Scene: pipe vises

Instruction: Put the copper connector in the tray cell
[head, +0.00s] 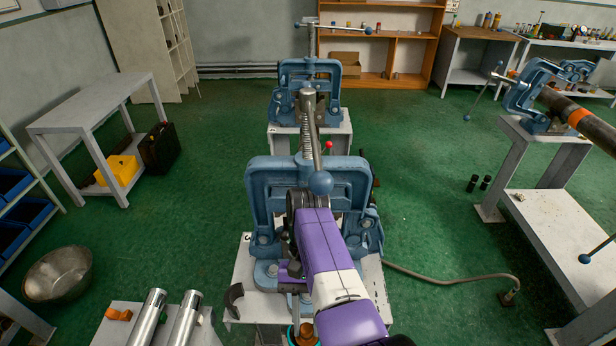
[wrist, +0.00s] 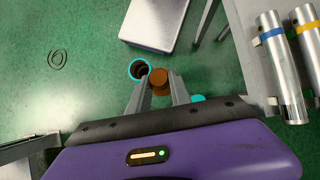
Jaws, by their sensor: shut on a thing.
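The copper connector (wrist: 160,76) is between the two fingers of my gripper (wrist: 161,84) in the wrist view. It has a brown round middle, and a cyan-rimmed dark opening (wrist: 139,69) shows beside the left finger. A cyan patch also shows by the right finger. In the head view the orange-brown connector (head: 304,335) with a teal rim shows at the bottom edge, partly cut off beside my purple arm. My gripper is shut on it, above green floor in the wrist view. I cannot make out a tray cell in either view.
A blue pipe vise (head: 262,185) stands close in front, with another vise (head: 283,75) behind it. Silver cylinders (head: 148,318) lie on a grey bench at lower left; they show at right in the wrist view (wrist: 280,65). A metal bowl (head: 58,273) is on the floor.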

